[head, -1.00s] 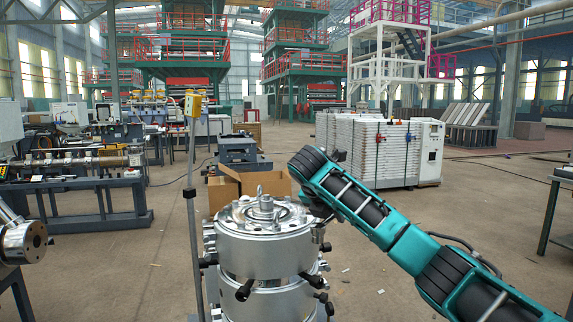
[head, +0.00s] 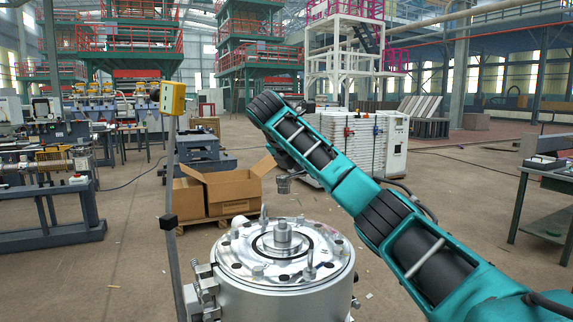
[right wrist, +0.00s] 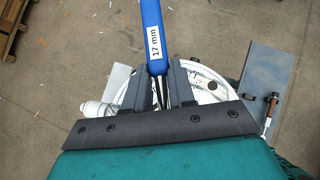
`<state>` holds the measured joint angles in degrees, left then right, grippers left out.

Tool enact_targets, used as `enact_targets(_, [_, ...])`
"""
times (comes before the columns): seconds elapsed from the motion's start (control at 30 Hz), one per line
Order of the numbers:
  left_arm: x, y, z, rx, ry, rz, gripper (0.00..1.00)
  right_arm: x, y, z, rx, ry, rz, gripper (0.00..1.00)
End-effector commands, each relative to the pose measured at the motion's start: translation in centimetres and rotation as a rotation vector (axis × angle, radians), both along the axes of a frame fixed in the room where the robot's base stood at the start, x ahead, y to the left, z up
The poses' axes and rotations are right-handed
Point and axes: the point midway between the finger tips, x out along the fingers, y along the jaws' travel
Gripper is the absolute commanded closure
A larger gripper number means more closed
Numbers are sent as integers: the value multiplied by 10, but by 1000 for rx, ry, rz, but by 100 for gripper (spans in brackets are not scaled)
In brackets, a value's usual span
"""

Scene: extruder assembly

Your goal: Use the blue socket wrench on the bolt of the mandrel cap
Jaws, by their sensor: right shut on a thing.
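The silver extruder die head (head: 285,285) stands upright in the lower middle of the head view. On its top face are a dark ring, bolts and a round centre piece (head: 283,237), which looks like the mandrel cap with its bolt. My right gripper (right wrist: 160,68) is shut on the blue socket wrench (right wrist: 153,30), whose handle carries a "17 mm" label. The fingers hide its lower end, so contact with the bolt cannot be seen. My left gripper is not in view.
An open cardboard box (head: 228,188) sits on a pallet behind the die head. A grey pole with a yellow control box (head: 173,98) stands close at its left. A green-framed table (head: 545,195) is at the right. Open floor lies around the die head.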

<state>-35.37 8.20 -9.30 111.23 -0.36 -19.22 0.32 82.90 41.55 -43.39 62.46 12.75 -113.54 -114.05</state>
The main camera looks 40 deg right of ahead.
Motion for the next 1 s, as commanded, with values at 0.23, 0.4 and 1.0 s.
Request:
enact_targets(0.23, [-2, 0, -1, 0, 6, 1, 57, 0, 0, -6, -1, 0, 0, 100])
enact_targets(0.4, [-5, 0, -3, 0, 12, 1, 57, 0, 0, -18, -1, 0, 1, 100])
enact_targets(1.0, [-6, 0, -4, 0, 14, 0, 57, 0, 0, -52, -1, -2, 1, 100])
